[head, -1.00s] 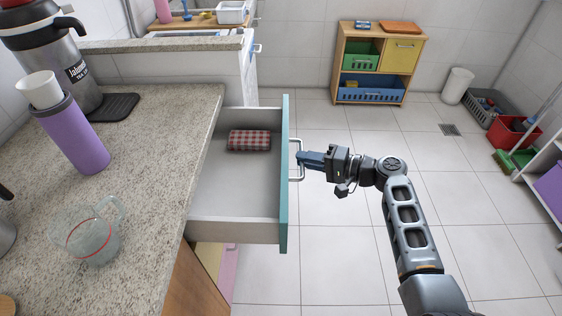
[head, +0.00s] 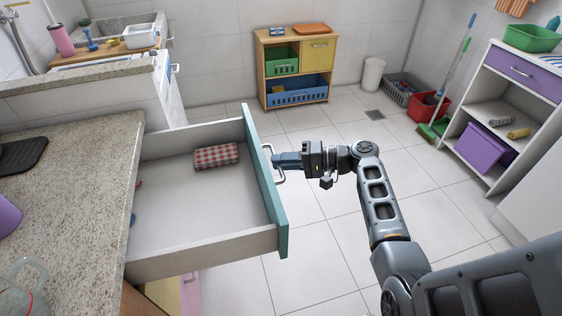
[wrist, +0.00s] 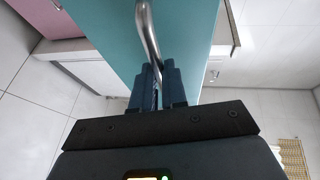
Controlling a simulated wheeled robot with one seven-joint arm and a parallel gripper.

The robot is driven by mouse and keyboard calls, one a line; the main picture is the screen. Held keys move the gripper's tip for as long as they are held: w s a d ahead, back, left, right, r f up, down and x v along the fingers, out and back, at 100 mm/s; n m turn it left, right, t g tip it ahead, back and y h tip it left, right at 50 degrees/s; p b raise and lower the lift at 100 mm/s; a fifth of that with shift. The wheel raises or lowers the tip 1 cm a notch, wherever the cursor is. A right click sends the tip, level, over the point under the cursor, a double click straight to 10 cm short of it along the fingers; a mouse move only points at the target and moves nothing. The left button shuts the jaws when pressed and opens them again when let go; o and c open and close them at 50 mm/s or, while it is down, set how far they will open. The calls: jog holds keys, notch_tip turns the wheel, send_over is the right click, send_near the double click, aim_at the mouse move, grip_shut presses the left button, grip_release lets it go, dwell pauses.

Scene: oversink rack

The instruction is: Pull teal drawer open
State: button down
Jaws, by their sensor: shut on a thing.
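The teal drawer (head: 265,183) stands pulled well out from under the granite counter, in the middle-left of the head view. Its teal front also shows in the wrist view (wrist: 190,35). Inside lies a red-and-white checked cloth bundle (head: 216,156), with small red and blue items partly visible near the counter edge. A metal bar handle (head: 279,165) is on the drawer front. My gripper (head: 276,161) is shut on this handle, from the room side. In the wrist view the handle (wrist: 147,30) runs down between the two dark fingers.
The granite counter (head: 70,190) is at the left. A wooden shelf unit (head: 294,70) with green and blue baskets stands by the back wall. A white shelf (head: 515,110) with a purple drawer is at the right. The tiled floor (head: 310,260) around the drawer is clear.

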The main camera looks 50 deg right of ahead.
jog(key=c, duration=1.2)
grip_release()
jog(key=v, duration=0.7)
jog(key=shift+s+d+b, duration=0.2)
jog(key=shift+s+b, duration=0.1)
jog(key=shift+b, duration=0.1)
